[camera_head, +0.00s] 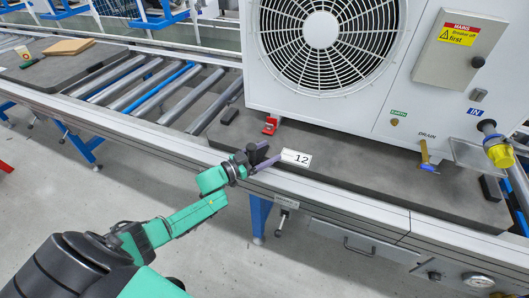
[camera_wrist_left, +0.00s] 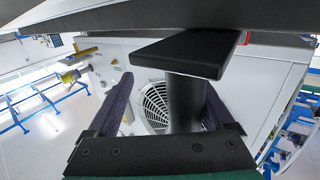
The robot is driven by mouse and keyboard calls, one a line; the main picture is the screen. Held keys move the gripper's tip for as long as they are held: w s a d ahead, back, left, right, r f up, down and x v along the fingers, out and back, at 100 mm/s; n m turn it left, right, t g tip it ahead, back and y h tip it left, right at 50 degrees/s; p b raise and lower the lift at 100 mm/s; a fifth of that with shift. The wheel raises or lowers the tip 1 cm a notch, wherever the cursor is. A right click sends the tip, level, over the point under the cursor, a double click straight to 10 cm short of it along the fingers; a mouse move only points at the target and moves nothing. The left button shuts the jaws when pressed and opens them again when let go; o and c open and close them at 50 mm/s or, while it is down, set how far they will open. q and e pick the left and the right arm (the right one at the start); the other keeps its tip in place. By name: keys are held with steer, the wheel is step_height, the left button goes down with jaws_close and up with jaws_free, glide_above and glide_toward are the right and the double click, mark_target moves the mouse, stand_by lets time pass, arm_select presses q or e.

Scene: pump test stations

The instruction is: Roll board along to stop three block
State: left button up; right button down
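A grey board (camera_head: 350,172) lies on the roller line under a large white fan unit (camera_head: 415,100). A tag reading 12 (camera_head: 296,158) is at its front edge. My left gripper (camera_head: 266,162) is at that edge, left of the tag, beside a dark post-like handle (camera_head: 256,149). In the left wrist view, the black post with a flat plate (camera_wrist_left: 185,105) shows between the two purple fingers of my left gripper (camera_wrist_left: 168,108). The fingers are apart; contact with the post cannot be told. My right gripper is not in view. No block marked three can be read.
Bare rollers (camera_head: 165,92) lie left of the unit. Further left is another dark board (camera_head: 55,70) with a tan plate (camera_head: 70,46) on it. A red clamp (camera_head: 270,125) and black blocks (camera_head: 229,116) sit around the unit. A yellow fitting (camera_head: 499,152) sticks out at right.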

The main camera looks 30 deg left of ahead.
arm_select(q)
steer(key=shift+s+d+f, duration=0.15)
steer(key=shift+s+d, duration=0.05)
steer(key=shift+d, duration=0.05)
steer(key=shift+s+a, duration=0.15)
steer(key=shift+s, duration=0.1)
steer(key=p+v, duration=0.1)
steer(key=v, duration=1.3)
steer(key=shift+a+p, duration=0.15)
steer(key=shift+p, duration=0.2)
steer(key=shift+w, duration=0.1)
